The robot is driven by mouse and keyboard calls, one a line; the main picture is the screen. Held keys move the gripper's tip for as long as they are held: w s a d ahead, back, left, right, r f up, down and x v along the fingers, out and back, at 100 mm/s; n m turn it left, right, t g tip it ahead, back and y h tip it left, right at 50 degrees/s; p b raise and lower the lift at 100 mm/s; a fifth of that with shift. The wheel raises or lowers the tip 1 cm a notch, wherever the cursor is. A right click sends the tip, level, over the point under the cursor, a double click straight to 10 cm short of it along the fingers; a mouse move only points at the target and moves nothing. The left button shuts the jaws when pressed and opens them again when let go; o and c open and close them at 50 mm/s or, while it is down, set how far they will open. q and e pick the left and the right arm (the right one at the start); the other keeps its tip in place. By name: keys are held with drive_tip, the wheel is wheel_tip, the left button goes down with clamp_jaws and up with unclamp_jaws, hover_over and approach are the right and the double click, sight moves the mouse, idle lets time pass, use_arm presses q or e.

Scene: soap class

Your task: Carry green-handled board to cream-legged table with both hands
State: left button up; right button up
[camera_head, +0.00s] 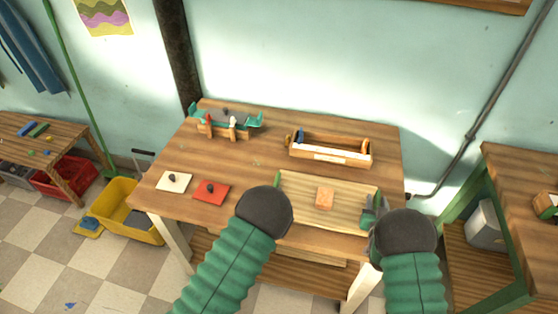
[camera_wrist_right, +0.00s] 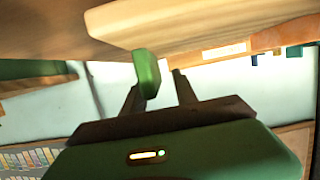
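The green-handled board (camera_head: 300,206) is pale wood and sits level at the front of the cream-legged table (camera_head: 225,165). Whether the board touches the tabletop is not clear. My right gripper (camera_head: 371,212) is at the board's right end. The right wrist view shows the green handle (camera_wrist_right: 147,74) near the fingertips, with a gap to one finger, so this gripper is open. My left arm reaches the board's left end, but its round dark wrist hides the left fingers and most of that handle.
A wooden toolbox (camera_head: 330,156), a teal-handled tray (camera_head: 225,116), a white slab (camera_head: 174,182) and a red slab (camera_head: 211,191) sit on the table. A yellow bin (camera_head: 130,210) stands left of it. A green-legged table (camera_head: 520,175) is at right.

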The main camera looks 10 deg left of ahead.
use_arm(q)
drive_tip(key=v, duration=0.7)
use_arm(e)
drive_tip(key=shift+s, duration=0.1)
use_arm(q)
drive_tip(key=shift+s+r, duration=0.1)
drive_tip(key=shift+s, duration=0.1)
use_arm(e)
drive_tip(key=shift+s, duration=0.1)
drive_tip(key=v, duration=1.1)
drive_tip(key=shift+s+a+r, duration=0.1)
drive_tip(key=shift+s+r, duration=0.05)
drive_tip(key=shift+s, duration=0.2)
